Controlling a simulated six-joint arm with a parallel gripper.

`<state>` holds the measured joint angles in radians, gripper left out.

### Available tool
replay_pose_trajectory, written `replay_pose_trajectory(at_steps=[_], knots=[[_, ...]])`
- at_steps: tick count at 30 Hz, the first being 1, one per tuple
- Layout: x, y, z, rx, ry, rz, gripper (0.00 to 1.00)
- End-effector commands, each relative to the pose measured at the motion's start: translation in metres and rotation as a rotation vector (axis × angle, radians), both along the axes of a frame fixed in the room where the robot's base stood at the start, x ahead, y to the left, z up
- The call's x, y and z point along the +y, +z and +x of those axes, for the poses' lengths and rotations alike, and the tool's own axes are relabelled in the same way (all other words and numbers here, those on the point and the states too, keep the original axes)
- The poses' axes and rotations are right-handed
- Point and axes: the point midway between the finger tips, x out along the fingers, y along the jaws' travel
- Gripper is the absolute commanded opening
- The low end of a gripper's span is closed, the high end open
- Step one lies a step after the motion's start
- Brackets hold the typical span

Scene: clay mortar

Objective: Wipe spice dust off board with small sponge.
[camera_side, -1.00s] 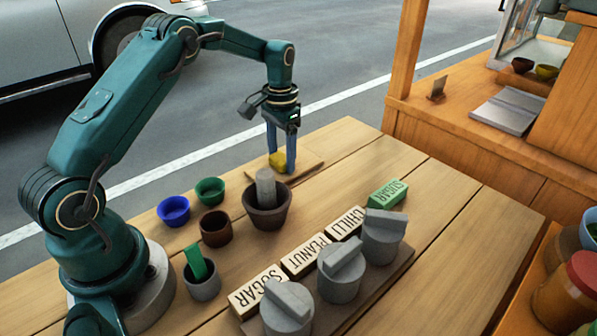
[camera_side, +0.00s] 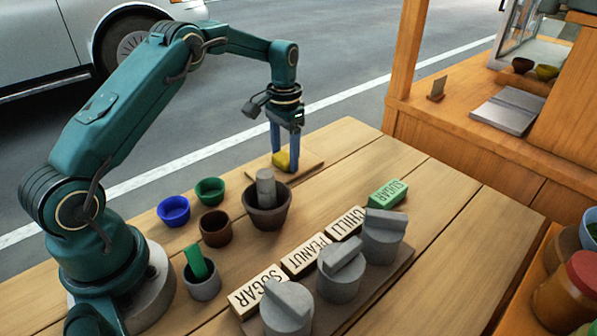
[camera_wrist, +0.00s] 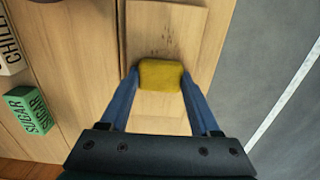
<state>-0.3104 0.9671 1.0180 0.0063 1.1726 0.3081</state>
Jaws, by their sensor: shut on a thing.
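My gripper (camera_side: 285,150) is shut on a small yellow sponge (camera_side: 281,160) at the far edge of the table. The sponge also shows in the wrist view (camera_wrist: 161,74), between the two blue fingers. It sits low over the wooden board (camera_side: 306,164) and appears to touch it. In the wrist view the board (camera_wrist: 196,24) has a few small dark specks beyond the sponge. Part of the board is hidden behind the mortar and fingers in the side view.
A clay mortar (camera_side: 268,218) with a grey pestle (camera_side: 265,188) stands close in front of the board. Blue (camera_side: 173,211), green (camera_side: 210,191) and brown (camera_side: 215,229) bowls stand to its left. Lidded grey pots and word blocks, including a green SUGAR block (camera_side: 388,194), lie nearer.

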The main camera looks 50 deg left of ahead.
Motion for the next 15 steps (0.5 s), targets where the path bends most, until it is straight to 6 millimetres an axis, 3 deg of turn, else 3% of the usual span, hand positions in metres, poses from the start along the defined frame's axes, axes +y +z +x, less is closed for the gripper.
replay_pose_trajectory(at_steps=[15], knots=[[0.001,-0.002,-0.031,0.01,0.0,-0.001,0.11]])
